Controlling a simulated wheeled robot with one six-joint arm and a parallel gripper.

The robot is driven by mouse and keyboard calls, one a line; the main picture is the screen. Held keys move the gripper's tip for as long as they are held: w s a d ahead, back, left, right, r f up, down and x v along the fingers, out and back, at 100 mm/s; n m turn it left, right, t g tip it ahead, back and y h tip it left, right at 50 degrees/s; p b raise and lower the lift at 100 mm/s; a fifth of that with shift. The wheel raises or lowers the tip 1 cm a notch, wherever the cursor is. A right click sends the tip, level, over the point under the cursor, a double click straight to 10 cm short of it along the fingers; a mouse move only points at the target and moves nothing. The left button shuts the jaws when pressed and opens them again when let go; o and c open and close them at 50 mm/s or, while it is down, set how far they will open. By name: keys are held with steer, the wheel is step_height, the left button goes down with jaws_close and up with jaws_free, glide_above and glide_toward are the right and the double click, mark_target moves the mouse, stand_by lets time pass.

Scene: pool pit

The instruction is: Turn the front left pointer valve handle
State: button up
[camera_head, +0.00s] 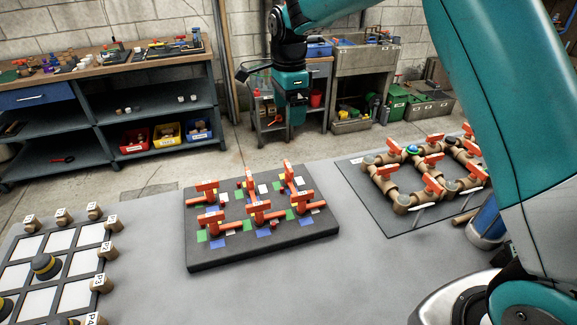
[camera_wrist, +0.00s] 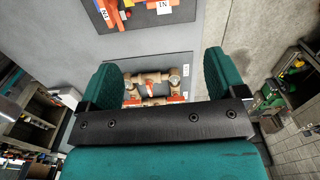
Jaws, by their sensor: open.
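A dark board (camera_head: 265,248) in the middle of the grey table bears several orange-red pointer valve handles in two rows, with green, blue and pale patches around them. The front left handle (camera_head: 211,219) is at the board's near left in the head view. Its exact pointing direction is hard to tell. My gripper (camera_head: 292,112) hangs high beyond the board's far edge, well apart from every handle. In the wrist view, its teal fingers (camera_wrist: 160,72) are spread and empty. Part of a board (camera_wrist: 178,14) with orange handles shows at the top of that view.
A dark plate (camera_head: 348,181) at right bears brass pipes with orange handles; pipes (camera_wrist: 150,84) also show between my fingers in the wrist view. A panel with labelled knobs (camera_head: 62,215) lies at left. Bare table separates these. A workbench (camera_head: 105,66) and sink (camera_head: 365,62) stand behind.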

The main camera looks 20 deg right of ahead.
mark_target(288, 165)
steer(key=shift+m, duration=0.3)
steer(key=f+p, duration=0.1)
steer(key=f, duration=0.5)
steer(key=f+p, duration=0.2)
steer(key=f, duration=0.3)
steer(key=f+p, duration=0.1)
steer(key=f, duration=0.5)
steer(key=shift+w+f, duration=0.25)
steer(key=shift+f, duration=0.1)
steer(key=c, duration=0.9)
